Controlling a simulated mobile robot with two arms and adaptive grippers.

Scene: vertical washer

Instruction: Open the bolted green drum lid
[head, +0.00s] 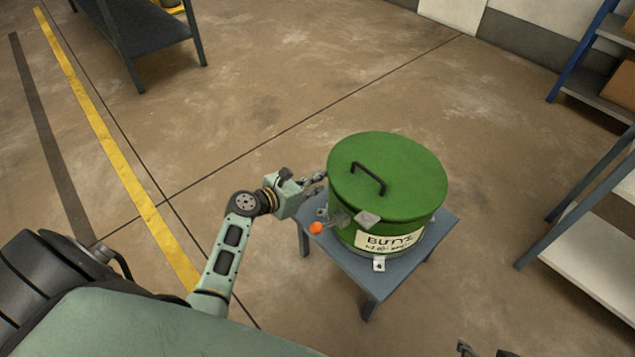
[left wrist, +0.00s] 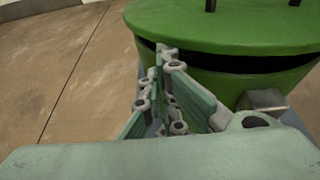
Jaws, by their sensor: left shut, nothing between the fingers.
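The green drum (head: 355,225) stands on a small blue-grey table. Its round green lid (head: 405,170) has a black handle (head: 369,177) on top. In the left wrist view, a dark gap shows between the lid (left wrist: 230,22) and the drum (left wrist: 225,75). A metal latch piece (head: 368,218) sits at the drum's front rim, with an orange ball (head: 316,228) to its left. My left gripper (head: 318,180) is beside the drum's left side, near rim height, shut and empty; its fingers (left wrist: 165,90) also show in the wrist view. Only dark tips of my right gripper (head: 484,351) show.
A dark table (head: 145,35) is at the back left. The floor between is clear.

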